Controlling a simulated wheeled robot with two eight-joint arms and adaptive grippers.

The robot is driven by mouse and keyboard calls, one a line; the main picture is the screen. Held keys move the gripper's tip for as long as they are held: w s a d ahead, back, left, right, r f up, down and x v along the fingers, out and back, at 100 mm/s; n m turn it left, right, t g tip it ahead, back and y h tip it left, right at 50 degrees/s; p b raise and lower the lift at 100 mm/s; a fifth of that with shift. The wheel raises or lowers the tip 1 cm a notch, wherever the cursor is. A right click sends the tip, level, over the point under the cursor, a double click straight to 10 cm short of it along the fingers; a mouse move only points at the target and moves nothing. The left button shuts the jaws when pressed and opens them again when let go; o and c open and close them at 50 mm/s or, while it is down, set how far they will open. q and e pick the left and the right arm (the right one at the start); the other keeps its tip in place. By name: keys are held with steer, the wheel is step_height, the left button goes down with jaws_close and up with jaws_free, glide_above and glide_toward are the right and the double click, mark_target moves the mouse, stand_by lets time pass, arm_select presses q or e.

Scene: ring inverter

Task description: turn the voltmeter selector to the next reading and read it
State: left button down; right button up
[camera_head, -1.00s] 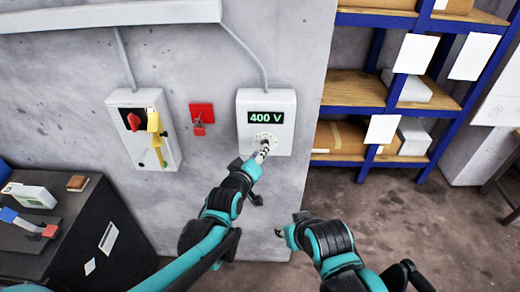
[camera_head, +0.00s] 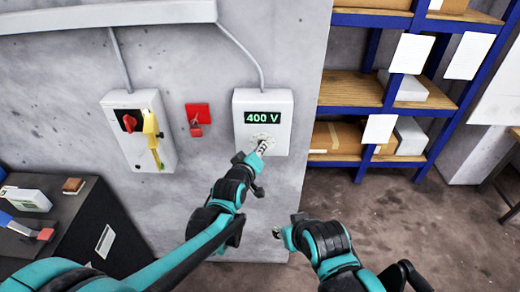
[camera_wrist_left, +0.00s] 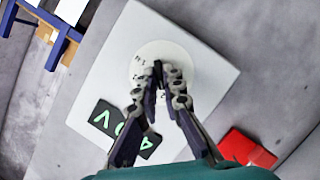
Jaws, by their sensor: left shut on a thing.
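The voltmeter is a white wall box (camera_head: 280,137) with a dark display (camera_head: 263,118) that reads 400 V in green. Below the display is a pale round selector dial (camera_head: 271,140) with small markings. My left gripper (camera_head: 263,147) reaches up to the dial. In the left wrist view my left gripper (camera_wrist_left: 167,75) is shut on the dark selector knob (camera_wrist_left: 158,70) at the middle of the dial, and its fingers hide most of the knob. My right gripper (camera_head: 282,232) hangs low in front of the wall, apart from everything; its fingers are too small to tell.
A grey switch box (camera_head: 117,103) with a red rotary handle and a yellow tag is on the wall at left. A red padlock plate (camera_head: 198,113) hangs between the boxes. A blue shelf (camera_head: 340,95) stands at right. A dark cabinet (camera_head: 75,235) is at lower left.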

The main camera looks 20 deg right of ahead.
arm_select(q)
steer(key=m+y, duration=0.1)
steer(key=m, duration=0.1)
steer(key=m+y, duration=0.1)
steer(key=m, duration=0.1)
steer(key=m+y+p, duration=0.1)
steer(key=m, duration=0.1)
steer(key=shift+s+d+r+y, duration=0.1)
steer(key=shift+d+y, duration=0.2)
steer(key=shift+y, duration=0.1)
stand_by(0.6)
steer(key=c, duration=1.7)
jaws_free()
steer(key=shift+s, duration=0.1)
steer(key=v, duration=1.2)
steer(key=shift+d, duration=0.1)
